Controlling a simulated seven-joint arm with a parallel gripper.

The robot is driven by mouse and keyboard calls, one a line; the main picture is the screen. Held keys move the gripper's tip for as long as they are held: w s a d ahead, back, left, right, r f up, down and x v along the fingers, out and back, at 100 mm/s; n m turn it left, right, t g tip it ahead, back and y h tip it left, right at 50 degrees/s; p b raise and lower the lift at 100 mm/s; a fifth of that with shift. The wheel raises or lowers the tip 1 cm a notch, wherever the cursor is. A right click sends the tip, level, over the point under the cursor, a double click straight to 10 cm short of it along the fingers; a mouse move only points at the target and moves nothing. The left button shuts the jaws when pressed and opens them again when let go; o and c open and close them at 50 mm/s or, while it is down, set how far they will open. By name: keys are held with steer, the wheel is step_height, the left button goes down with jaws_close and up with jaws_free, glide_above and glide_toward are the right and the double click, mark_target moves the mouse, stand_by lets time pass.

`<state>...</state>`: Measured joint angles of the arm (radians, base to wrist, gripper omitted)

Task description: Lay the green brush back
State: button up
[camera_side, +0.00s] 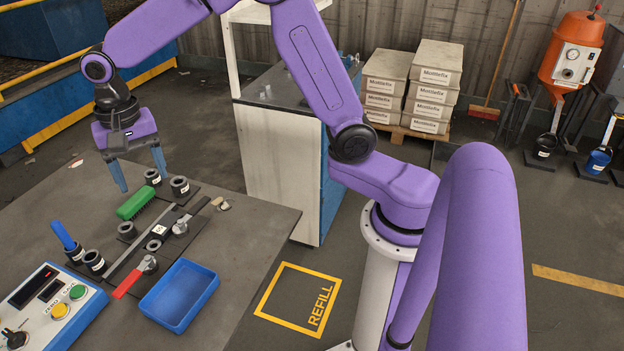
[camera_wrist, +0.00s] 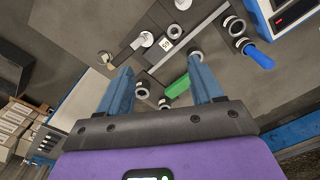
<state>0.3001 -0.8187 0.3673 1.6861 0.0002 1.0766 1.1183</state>
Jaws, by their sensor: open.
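The green brush (camera_side: 136,203) lies on the dark table, beside a dark fixture with a long grey bar (camera_side: 140,249). In the wrist view the brush (camera_wrist: 178,86) shows between my two blue fingers, nearer the right one, which may cover its end. My gripper (camera_side: 143,181) is open and empty, with its fingers pointing down above the table's far side, close to the brush. In the wrist view my gripper (camera_wrist: 161,62) also shows spread fingers with a clear gap. I cannot tell the exact height of the fingertips above the table.
Several dark ring-shaped cups (camera_side: 180,187) stand around the brush; one holds a blue-handled tool (camera_side: 63,236). A red-handled clamp (camera_side: 130,279), a blue tray (camera_side: 180,296) and a control box (camera_side: 50,308) are nearer the front. The table's left rear is mostly clear.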

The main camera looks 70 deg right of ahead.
steer(key=s+d+n, duration=0.3)
steer(key=s+n, duration=0.3)
steer(key=s, duration=0.4)
steer(key=s+d+n, duration=0.3)
steer(key=s+n, duration=0.4)
steer(key=s, duration=0.2)
steer(key=s+d+f+n, duration=0.1)
steer(key=s+d+n, duration=0.2)
steer(key=s+n, duration=0.3)
steer(key=s, duration=0.4)
steer(key=shift+s+d, duration=0.35)
